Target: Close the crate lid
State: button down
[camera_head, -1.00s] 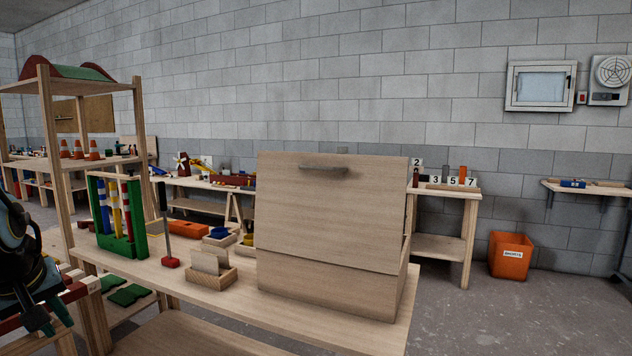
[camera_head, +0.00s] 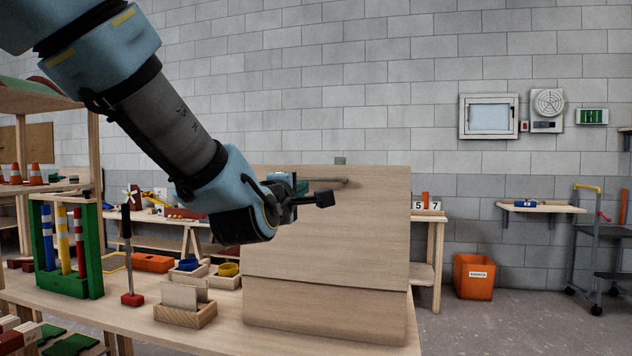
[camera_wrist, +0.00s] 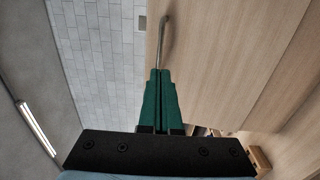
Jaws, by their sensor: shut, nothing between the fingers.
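The crate (camera_head: 325,312) is pale wood and stands on the workbench in the head view. Its lid (camera_head: 320,235) is raised steeply above the crate's front wall, so it is open. The crate's inside is hidden. A grey bar handle (camera_head: 335,182) sits near the lid's top edge, partly behind my gripper. My gripper (camera_head: 301,186) is at the lid's upper left, close to the handle. In the wrist view its green fingers (camera_wrist: 158,73) are shut and empty. The handle (camera_wrist: 164,35) shows just beyond the fingertips, and the lid (camera_wrist: 215,50) fills the right. I cannot tell whether they touch.
Left of the crate on the bench are a small wooden card box (camera_head: 186,314), a red-based mallet (camera_head: 131,298) and a green frame with coloured posts (camera_head: 68,250). An orange bin (camera_head: 474,276) stands on the floor at right.

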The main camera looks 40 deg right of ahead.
jog(key=p, duration=0.4)
send_near(318, 180)
jog(key=x, duration=0.5)
jog(key=shift+d+r, duration=0.1)
jog(key=shift+r, duration=0.05)
jog(key=shift+x, duration=0.8)
jog(key=shift+w, duration=0.1)
